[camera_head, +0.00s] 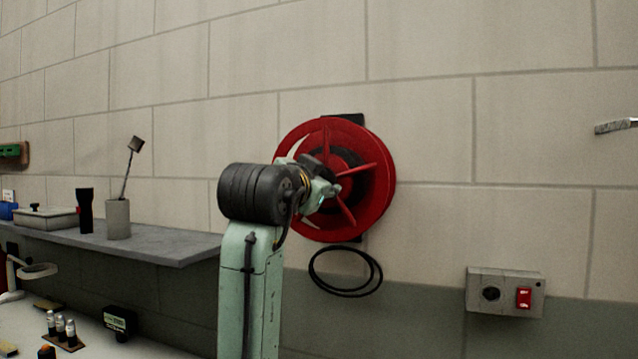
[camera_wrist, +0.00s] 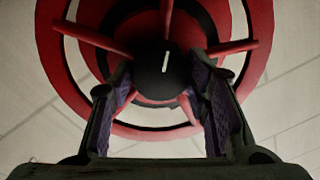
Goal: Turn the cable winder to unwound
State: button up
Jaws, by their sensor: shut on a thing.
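The cable winder (camera_head: 378,195) is a red wheel-shaped reel with spokes and a dark centre, mounted on the wall. My gripper (camera_head: 330,190) is at its front, and my arm hides part of the reel's left side in the head view. In the wrist view, the cable winder (camera_wrist: 257,30) fills the upper part. Its dark round hub, with a short white mark that is nearly upright, sits between the two fingertips of my gripper (camera_wrist: 165,75). The fingers are shut on the hub, with red spokes around them. A loop of black cable (camera_head: 345,288) hangs below the reel.
A grey control box (camera_head: 505,292) with a red switch is on the wall at lower right. A grey shelf (camera_head: 170,245) at left carries a cup (camera_head: 118,220) with a tool, a black torch-like item (camera_head: 85,212) and a box. A metal handle (camera_head: 615,126) shows at far right.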

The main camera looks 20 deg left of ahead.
jog(key=shift+f+m+t, duration=0.15)
jog(key=shift+m, duration=2.25)
jog(key=shift+f+m+t, duration=0.1)
jog(key=shift+m+t, duration=0.05)
jog(key=shift+m, duration=2.25)
jog(key=o, duration=1.2)
jog(key=shift+c, duration=0.2)
jog(key=shift+r, duration=0.1)
jog(key=shift+h, duration=0.3)
jog(key=s, duration=1.2)
jog(key=shift+f, duration=0.3)
